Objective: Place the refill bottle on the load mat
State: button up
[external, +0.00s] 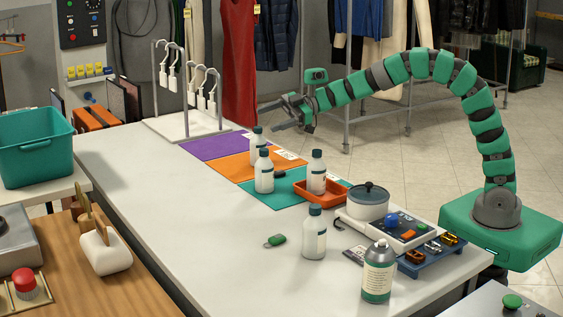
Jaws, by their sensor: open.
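Several white bottles with dark caps and labels stand upright on the white table; I cannot tell which one is the refill bottle. One bottle (314,235) stands on bare table at the front. Another bottle (317,174) stands at the red-orange tray (345,197). Two more, a nearer bottle (264,173) and a farther bottle (257,144), stand by the orange mat (232,166). A purple mat (205,148) and a teal mat (268,197) flank it. The mat lettering is too small to read surely. My gripper (271,117) is open and empty, raised above the mats' far side, pointing left.
A white pot (368,203) on a scale-like device, a blue tray (430,256) and a grey spray can (378,273) crowd the right end. A small green object (276,240) lies near the front bottle. A hook rack (188,122) stands at the back. The left tabletop is clear.

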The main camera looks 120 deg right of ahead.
jog(key=w+a+r+m+t+h, duration=0.1)
jog(key=a+r+m+h, duration=0.15)
jog(key=a+r, duration=0.9)
jog(key=w+a+r+m+h, duration=0.1)
jog(key=w+a+r+h, duration=0.15)
jog(key=a+r, duration=0.9)
jog(key=s+a+r+y, duration=0.2)
jog(key=s+a+r, duration=0.1)
jog(key=a, duration=0.5)
jog(key=s+a+r+n+y, duration=0.1)
jog(key=s+a+r+y, duration=0.2)
jog(key=s+a, duration=0.3)
jog(key=s+a+r+g+y, duration=0.1)
jog(key=s+a, duration=0.4)
jog(key=a, duration=0.5)
notch_tip(320, 180, up, 2)
jog(key=shift+s+r+y, duration=0.1)
jog(key=shift+s+y, duration=0.15)
jog(key=shift+y, duration=0.45)
jog(key=shift+n, duration=0.25)
notch_tip(320, 180, up, 4)
jog(key=p, duration=0.4)
jog(key=o, duration=0.6)
jog(key=shift+r+p, duration=0.45)
jog(key=shift+f, duration=0.15)
